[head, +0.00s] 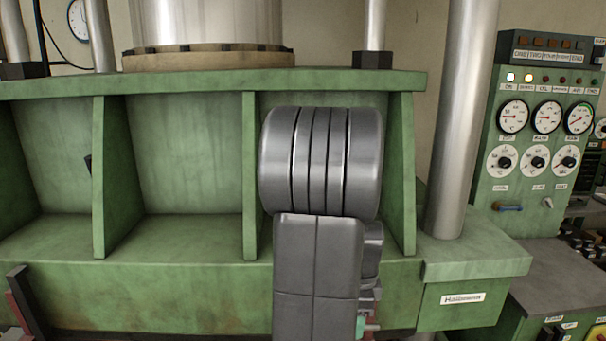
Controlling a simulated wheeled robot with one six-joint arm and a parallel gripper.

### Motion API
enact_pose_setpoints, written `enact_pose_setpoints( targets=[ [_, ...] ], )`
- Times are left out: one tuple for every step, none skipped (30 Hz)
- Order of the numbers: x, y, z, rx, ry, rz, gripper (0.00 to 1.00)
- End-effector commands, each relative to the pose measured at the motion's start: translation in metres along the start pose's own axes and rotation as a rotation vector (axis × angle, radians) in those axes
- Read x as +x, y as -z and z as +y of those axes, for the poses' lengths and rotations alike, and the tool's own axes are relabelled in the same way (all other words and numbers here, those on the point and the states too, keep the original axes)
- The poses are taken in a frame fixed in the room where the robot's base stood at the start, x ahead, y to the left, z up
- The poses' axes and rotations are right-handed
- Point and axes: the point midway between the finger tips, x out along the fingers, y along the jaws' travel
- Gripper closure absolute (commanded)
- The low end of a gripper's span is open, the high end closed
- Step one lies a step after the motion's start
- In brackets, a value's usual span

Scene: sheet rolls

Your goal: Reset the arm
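My arm rises from the bottom edge, right of centre in the head view. A dark grey upright link leads up to a wide, ribbed, rounded joint. My gripper does not show; it is out of frame or hidden behind my arm links. I cannot see whether it holds anything. The arm covers part of the green machine frame (180,165) behind it.
The green frame has open bays split by upright ribs. Steel columns (463,120) stand on it, and a large metal cylinder (207,22) sits on top. A control panel (540,140) with gauges and knobs stands at right. A clock (78,19) hangs at upper left.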

Motion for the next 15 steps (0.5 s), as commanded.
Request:
enact_pose_setpoints(
  targets=[
    [0.012,0.0,0.0,0.0,-0.001,0.0,0.45],
    [0.016,0.0,0.0,0.0,-0.001,0.0,0.45],
    [0.021,0.0,0.0,0.0,-0.002,0.0,0.45],
    [0.025,0.0,0.0,0.0,-0.002,0.0,0.45],
    [0.029,0.0,0.0,0.0,-0.002,0.0,0.45],
    [0.034,0.0,0.0,0.0,-0.002,0.0,0.45],
    [0.029,0.0,0.0,-0.026,0.0,0.0,0.45],
    [0.027,0.0,0.0,-0.053,0.0,0.0,0.45],
    [0.027,0.0,0.0,-0.086,0.0,0.0,0.45],
    [0.026,0.0,0.0,-0.111,0.0,0.0,0.45],
    [0.026,0.0,0.0,-0.135,0.0,0.0,0.45],
    [0.026,0.0,0.0,-0.168,0.0,0.0,0.45],
    [0.026,0.0,0.0,-0.193,0.0,0.0,0.45],
    [0.026,0.0,0.0,-0.217,0.0,0.0,0.45],
    [0.026,0.0,0.0,-0.25,0.0,0.0,0.45]
  ],
)
